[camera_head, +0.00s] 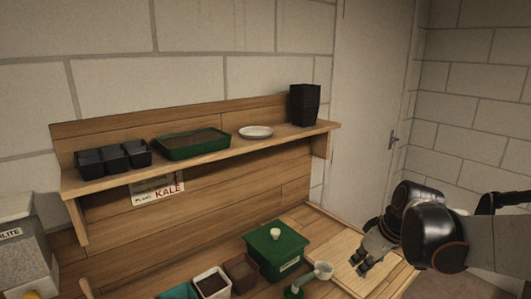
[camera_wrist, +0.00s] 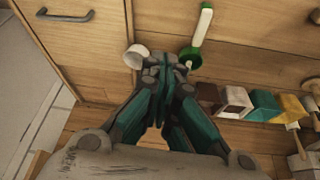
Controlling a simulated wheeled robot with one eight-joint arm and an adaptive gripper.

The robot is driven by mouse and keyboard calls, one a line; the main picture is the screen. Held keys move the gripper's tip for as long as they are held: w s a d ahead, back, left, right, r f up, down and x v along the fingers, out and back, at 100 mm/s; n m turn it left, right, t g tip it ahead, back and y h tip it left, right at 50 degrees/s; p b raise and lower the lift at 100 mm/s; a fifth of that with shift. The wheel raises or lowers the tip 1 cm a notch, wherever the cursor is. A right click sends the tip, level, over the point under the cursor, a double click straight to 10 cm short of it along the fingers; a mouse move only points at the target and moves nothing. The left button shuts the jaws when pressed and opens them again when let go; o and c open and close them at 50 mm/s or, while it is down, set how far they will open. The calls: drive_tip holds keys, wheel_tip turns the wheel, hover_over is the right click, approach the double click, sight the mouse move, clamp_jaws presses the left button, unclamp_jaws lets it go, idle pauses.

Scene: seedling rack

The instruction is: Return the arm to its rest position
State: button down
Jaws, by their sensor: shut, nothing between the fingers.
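My gripper (camera_head: 366,262) is at the right of the head view, reaching down and left over the right end of the bench. In the wrist view its fingers (camera_wrist: 165,68) are closed together with nothing held between them. My arm comes in from the right edge of the head view and is bent at the wrist.
A green lidded box (camera_head: 276,249), brown pot (camera_head: 241,271) and white pot (camera_head: 211,283) stand on the bench. The shelf (camera_head: 220,155) holds black pots (camera_head: 112,158), a green tray (camera_head: 192,145), a white saucer (camera_head: 256,132) and a tall black pot (camera_head: 304,105). A door (camera_head: 372,100) is behind.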

drive_tip(key=s+a+r+m+t, duration=0.1)
drive_tip(key=s+a+r, duration=0.3)
drive_tip(key=s+a, duration=0.15)
drive_tip(key=s+d+m+t+h, duration=0.2)
drive_tip(key=s+m, duration=0.3)
drive_tip(key=s, duration=0.7)
drive_tip(key=shift+s+f, duration=0.2)
